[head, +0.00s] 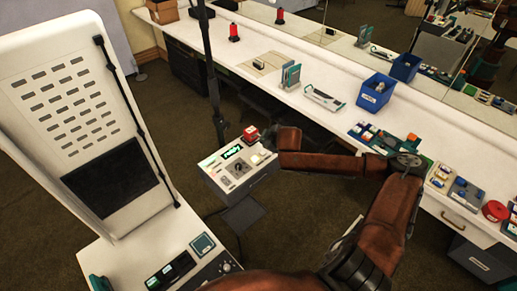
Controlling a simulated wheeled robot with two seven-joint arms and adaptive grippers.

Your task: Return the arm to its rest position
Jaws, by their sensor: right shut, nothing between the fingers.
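My right arm reaches in from the bottom right, bends at the grey elbow over the long bench's front edge, and runs left. My right gripper (268,138) is small and dark at the arm's end, by the back right corner of a grey control box (237,179). Its fingers are shut and empty. A red button block (250,134) sits on the box just left of the gripper; I cannot tell whether they touch. My left gripper is not in view.
A long white bench (225,55) runs behind, with a blue bin (376,91), a white-and-green tool (324,98) and colored parts (495,211). A white slotted panel (70,110) stands left. A dark pole (207,60) rises behind the box. Carpet (165,110) lies clear between.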

